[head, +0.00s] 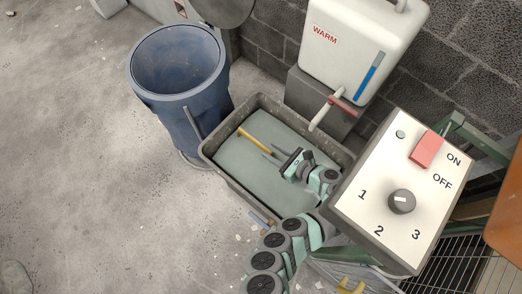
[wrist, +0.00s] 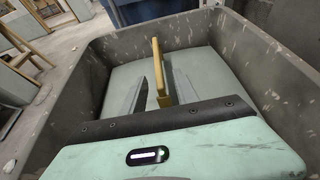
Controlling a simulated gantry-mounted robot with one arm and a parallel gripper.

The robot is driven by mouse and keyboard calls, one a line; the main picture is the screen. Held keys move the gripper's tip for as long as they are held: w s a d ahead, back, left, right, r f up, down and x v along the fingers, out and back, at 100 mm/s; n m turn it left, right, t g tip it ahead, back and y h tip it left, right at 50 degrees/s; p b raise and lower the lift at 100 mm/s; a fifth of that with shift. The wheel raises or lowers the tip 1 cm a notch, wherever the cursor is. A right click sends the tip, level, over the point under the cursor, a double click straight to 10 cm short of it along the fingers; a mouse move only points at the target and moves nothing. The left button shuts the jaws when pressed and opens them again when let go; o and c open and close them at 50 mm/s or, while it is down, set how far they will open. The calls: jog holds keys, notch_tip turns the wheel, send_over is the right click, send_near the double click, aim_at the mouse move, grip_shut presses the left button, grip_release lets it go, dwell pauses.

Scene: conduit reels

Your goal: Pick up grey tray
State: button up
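The grey tray (head: 211,160) is a deep, speckled rectangular tub on the floor, with a flat pale green surface inside. In the wrist view its walls (wrist: 270,60) rise around my gripper. My gripper (head: 264,150) is inside the tray's outline, low over the pale surface and away from the rim. In the wrist view its two grey fingers (wrist: 160,72) are spread apart. A yellow stick (head: 254,138) lies in the tray, and in the wrist view it (wrist: 156,65) shows between the fingers with a gap beside it. The tray's near right side is hidden by my arm and a control box.
A blue bin (head: 180,90) stands against the tray's left. A white container marked WARM (head: 355,45) with a tap sits on a grey block (head: 310,95) behind it. A control box (head: 395,190) with a dial and red switch is at right. Floor at left is clear.

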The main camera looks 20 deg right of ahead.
aim_at(258, 143)
jog(key=x, duration=0.3)
jog(key=shift+a+b, duration=0.1)
jog(key=shift+b, duration=0.25)
jog(key=b+x, duration=0.1)
jog(key=x, duration=0.3)
jog(key=shift+w+a+f+b, duration=0.1)
jog(key=shift+w+b, duration=0.15)
jog(key=shift+b, duration=0.1)
jog(key=shift+s, duration=0.1)
jog(key=shift+c, duration=0.6)
grip_shut()
